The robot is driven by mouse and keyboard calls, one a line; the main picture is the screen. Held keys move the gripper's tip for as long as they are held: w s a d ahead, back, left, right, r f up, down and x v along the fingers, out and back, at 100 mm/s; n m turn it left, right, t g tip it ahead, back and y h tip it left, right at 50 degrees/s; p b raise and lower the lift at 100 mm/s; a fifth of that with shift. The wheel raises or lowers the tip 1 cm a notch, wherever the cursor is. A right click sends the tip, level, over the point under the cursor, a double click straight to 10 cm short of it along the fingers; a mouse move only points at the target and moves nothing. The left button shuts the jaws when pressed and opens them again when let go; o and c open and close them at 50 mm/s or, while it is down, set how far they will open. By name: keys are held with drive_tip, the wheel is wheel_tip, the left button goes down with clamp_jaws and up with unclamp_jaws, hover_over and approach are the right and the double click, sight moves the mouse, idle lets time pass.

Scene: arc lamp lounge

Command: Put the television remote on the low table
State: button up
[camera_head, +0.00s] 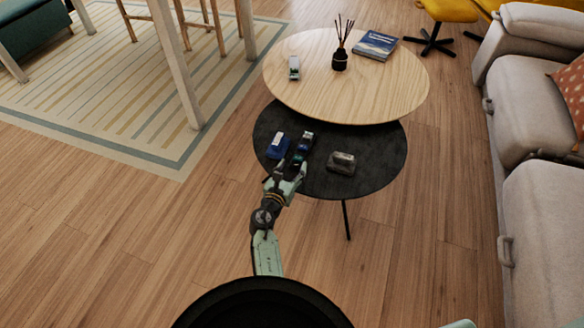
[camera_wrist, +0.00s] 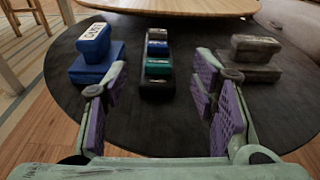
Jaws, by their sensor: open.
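A long dark object (camera_wrist: 157,65) with blue, white and teal raised parts lies on the black lower table (camera_head: 385,150); it may be the television remote, but I cannot tell for sure. It also shows in the head view (camera_head: 302,143). My gripper (camera_wrist: 160,86) is open and empty, its purple-padded fingers pointing at this object's near end, one to either side of its line. In the head view my gripper (camera_head: 290,172) is over the black table's near left edge. A higher round wooden table (camera_head: 350,95) overlaps the black table's far side.
A blue object with a white label (camera_wrist: 94,52) lies left of the dark object, and a grey blocky one (camera_wrist: 255,60) right. The wooden table bears a small pale item (camera_head: 294,67), a reed diffuser (camera_head: 340,60) and a blue book (camera_head: 375,45). A sofa (camera_head: 535,115) stands right.

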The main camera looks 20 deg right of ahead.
drive_tip(key=shift+s+a, duration=0.15)
drive_tip(key=shift+s, duration=0.1)
